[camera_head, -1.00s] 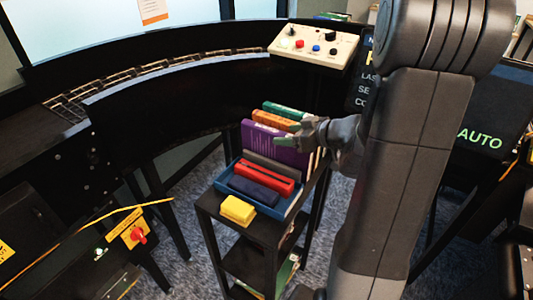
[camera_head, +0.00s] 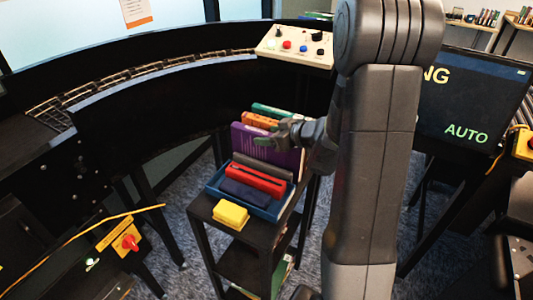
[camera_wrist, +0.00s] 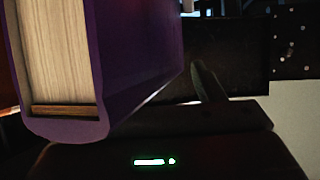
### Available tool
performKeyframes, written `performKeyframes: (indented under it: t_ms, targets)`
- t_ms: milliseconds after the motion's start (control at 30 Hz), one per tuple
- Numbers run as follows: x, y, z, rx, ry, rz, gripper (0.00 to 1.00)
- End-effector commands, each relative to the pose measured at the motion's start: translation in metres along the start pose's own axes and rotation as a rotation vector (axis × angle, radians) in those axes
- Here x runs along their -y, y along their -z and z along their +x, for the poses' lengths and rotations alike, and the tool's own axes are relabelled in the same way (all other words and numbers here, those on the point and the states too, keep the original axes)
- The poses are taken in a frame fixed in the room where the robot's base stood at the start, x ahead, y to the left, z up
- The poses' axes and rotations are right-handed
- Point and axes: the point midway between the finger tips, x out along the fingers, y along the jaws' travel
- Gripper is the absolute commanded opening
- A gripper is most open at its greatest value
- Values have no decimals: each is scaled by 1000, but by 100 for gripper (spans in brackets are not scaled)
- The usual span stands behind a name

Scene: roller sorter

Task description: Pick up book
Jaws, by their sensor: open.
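A purple book (camera_head: 262,152) stands upright among other books on a small black stand. My gripper (camera_head: 273,139) is at the top of this book in the head view, with its jaws open. In the wrist view, the purple book (camera_wrist: 135,60) is very close, its pale page edges facing left. One dark finger (camera_wrist: 207,82) shows just right of its cover. The other finger is hidden, so I cannot tell whether the book lies between the two. No book is visibly gripped.
Behind it stand an orange book (camera_head: 258,121) and a green one (camera_head: 277,111). A curved roller conveyor (camera_head: 140,80) runs behind.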

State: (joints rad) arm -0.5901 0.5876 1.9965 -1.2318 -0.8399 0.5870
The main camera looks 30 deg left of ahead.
Motion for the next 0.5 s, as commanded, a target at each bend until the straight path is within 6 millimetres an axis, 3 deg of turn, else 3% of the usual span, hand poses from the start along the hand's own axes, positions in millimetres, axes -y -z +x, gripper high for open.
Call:
performKeyframes:
  t_ms: [67, 367, 500]
  targets:
    - [0, 0, 0, 0, 0, 0, 60]
    - [0, 0, 0, 0, 0, 1, 1]
    - [0, 0, 0, 0, 0, 2, 0]
